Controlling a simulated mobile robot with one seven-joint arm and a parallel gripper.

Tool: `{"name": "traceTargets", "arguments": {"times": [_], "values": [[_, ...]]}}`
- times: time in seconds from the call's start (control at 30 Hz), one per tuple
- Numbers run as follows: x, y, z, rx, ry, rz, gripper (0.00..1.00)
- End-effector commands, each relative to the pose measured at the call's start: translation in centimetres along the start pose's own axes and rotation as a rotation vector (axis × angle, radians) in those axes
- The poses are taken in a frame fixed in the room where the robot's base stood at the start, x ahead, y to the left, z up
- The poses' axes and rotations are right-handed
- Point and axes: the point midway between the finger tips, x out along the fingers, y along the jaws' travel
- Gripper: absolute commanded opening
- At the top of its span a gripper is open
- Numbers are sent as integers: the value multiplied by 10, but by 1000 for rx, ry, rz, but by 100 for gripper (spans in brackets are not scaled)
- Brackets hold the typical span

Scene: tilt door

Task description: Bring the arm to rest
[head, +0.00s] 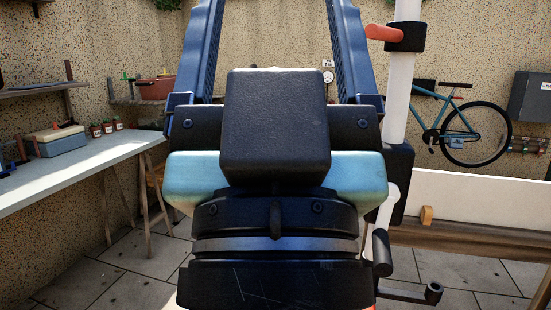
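My gripper (275,25) fills the middle of the head view, close to the camera. I see nothing held between the visible parts of the fingers.
A white workbench (75,165) on trestles stands at left, with a toolbox (62,140) and jars on it. At right is a low white panel (480,198) along a wooden beam (470,237). A bicycle (460,122) hangs on the wall behind. Tiled floor shows at lower left.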

Motion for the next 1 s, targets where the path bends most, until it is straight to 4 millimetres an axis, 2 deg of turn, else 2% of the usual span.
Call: {"name": "traceTargets", "arguments": {"times": [0.03, 0.6, 0.8, 1.0], "values": [[24, 0, -22, 0, 0, 0, 81], [147, 0, -139, 0, -1, -2, 81], [170, 0, -160, 0, -1, -2, 81], [173, 0, -163, 0, -1, -2, 81]]}}
